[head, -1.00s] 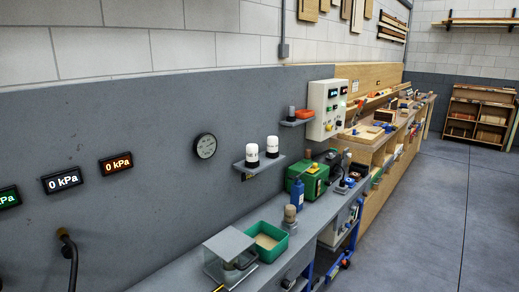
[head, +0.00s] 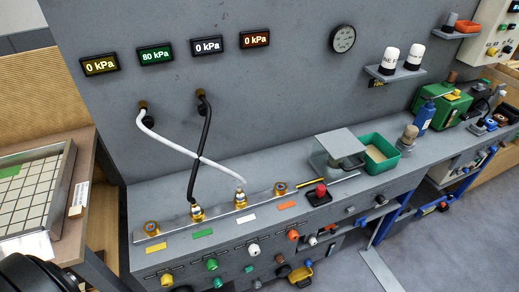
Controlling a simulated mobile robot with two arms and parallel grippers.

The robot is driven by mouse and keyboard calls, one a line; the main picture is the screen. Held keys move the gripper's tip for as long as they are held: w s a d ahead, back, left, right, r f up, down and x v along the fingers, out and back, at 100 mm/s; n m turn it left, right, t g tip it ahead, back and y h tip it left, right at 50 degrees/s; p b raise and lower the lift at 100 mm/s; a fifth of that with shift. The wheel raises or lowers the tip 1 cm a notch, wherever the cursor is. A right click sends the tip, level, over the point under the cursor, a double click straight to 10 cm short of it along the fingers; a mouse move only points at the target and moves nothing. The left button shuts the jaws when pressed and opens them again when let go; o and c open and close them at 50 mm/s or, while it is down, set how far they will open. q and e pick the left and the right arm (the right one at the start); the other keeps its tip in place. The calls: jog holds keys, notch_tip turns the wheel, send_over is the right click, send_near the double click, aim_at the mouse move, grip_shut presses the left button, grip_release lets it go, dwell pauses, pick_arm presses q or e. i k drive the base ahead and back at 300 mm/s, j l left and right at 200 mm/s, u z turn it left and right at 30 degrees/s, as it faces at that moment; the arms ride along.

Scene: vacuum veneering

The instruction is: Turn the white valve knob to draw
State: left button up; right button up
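The white valve knob (head: 253,249) is on the front face of the grey bench, between a green knob (head: 212,265) and an orange knob (head: 293,235). A yellow knob (head: 167,280) is at the left end of the row. The markings around the knobs are too small to read. The white-lettered display (head: 206,45) on the wall reads 0 kPa. The green display (head: 155,54) reads 80 kPa; the yellow display (head: 99,65) and orange display (head: 255,38) read 0 kPa. Neither gripper is in view.
A white hose (head: 170,143) and a black hose (head: 205,130) cross above the bench and end at brass fittings on a metal rail. A red button (head: 320,189) and clear box (head: 340,148) stand right. A gridded board (head: 30,195) lies left.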

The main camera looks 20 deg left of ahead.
aim_at(254, 249)
jog(key=u, duration=0.9)
